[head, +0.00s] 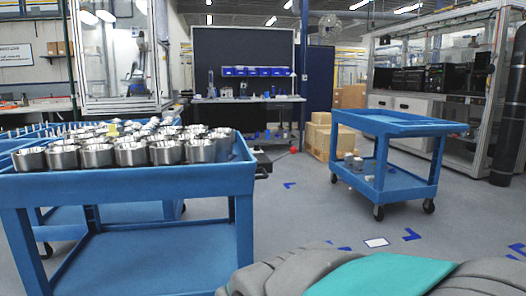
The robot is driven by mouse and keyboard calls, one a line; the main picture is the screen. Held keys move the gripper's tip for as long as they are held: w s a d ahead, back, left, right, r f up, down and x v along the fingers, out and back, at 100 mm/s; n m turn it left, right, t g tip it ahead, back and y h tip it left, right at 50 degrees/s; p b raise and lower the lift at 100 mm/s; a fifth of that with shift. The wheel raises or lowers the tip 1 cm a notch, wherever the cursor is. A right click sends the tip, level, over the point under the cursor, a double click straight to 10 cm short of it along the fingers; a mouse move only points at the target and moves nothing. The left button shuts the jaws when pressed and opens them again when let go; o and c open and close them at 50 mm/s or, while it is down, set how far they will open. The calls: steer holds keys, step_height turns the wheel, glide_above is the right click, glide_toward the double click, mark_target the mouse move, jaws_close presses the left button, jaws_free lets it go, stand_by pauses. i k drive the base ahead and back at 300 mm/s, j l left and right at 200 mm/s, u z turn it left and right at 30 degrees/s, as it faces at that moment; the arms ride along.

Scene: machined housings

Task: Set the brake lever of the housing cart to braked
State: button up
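The housing cart (130,184) is a blue cart at the left in the head view, its top filled with rows of round metal housings (130,153). At its right end a dark fitting (262,171) sticks out. A thin dark bar with a small red knob (293,150) shows just beyond that end, slanting up to the right. It looks like the brake lever, but I cannot tell for sure whether it joins this cart or which setting it is in. My gripper is not in view.
A second blue cart (390,122) stands on the right, with small parts on its lower shelf. Cardboard boxes (318,137) and a workbench (247,99) are behind. The grey floor (300,215) between the carts is clear. A grey and teal shape, likely mine, fills the lower right.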

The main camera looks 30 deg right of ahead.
mark_target(294, 150)
steer(key=z, duration=1.1)
